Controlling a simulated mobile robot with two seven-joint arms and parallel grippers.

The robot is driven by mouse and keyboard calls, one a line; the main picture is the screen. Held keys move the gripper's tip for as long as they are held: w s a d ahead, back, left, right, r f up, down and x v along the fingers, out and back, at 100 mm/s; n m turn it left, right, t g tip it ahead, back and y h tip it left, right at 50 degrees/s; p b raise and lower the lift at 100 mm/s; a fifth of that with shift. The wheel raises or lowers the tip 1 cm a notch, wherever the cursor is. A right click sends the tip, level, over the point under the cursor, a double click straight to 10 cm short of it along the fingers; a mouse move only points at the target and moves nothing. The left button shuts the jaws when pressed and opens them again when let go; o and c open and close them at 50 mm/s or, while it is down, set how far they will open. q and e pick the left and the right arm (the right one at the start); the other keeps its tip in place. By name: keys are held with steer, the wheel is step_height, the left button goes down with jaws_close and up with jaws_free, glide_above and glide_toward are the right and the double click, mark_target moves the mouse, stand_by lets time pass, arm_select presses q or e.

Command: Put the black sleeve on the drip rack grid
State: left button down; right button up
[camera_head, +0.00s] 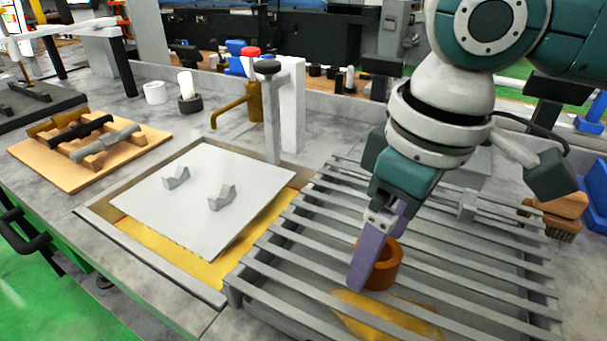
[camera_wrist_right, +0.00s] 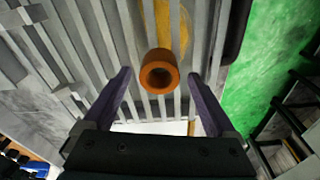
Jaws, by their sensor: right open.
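The black sleeve (camera_head: 190,103) appears as a short dark ring on the grey bench at the back left, with a white cylinder (camera_head: 186,84) standing in or just behind it; I cannot tell which. The drip rack grid (camera_head: 290,225) is a set of grey parallel slats at the right; it also shows in the wrist view (camera_wrist_right: 97,45). An orange-brown sleeve (camera_head: 388,268) stands on the slats. My right gripper (camera_head: 377,262) is open at this sleeve. In the wrist view the orange sleeve (camera_wrist_right: 159,72) lies between the spread fingers, with a gap on both sides. My left gripper is not in view.
A white plate (camera_head: 205,235) with two small grey V-blocks lies left of the rack. A mustard tap (camera_head: 240,102) and a post with a red knob (camera_head: 251,52) stand behind it. A white ring (camera_head: 154,92) and a wooden rack with shafts (camera_head: 90,145) are further left.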

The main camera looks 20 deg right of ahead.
step_height(320, 180, up, 10)
steer(key=s+p, duration=0.1)
steer(key=s+a+f+t+y, duration=0.25)
steer(key=s+a+f, duration=0.25)
steer(key=a+f, duration=0.25)
steer(key=s+d+f+m+h, duration=0.1)
steer(key=s+d, duration=0.1)
steer(key=s+d+f+m+h, duration=0.1)
steer(key=s+d, duration=0.2)
steer(key=s+d+f+m+h, duration=0.1)
steer(key=s+d, duration=0.2)
steer(key=shift+s+d+f+m, duration=0.2)
steer(key=shift+d+f+m, duration=0.1)
steer(key=shift+m, duration=0.1)
step_height(320, 180, up, 42)
steer(key=p, duration=4.2)
steer(key=shift+f, duration=0.25)
steer(key=shift+a, duration=0.1)
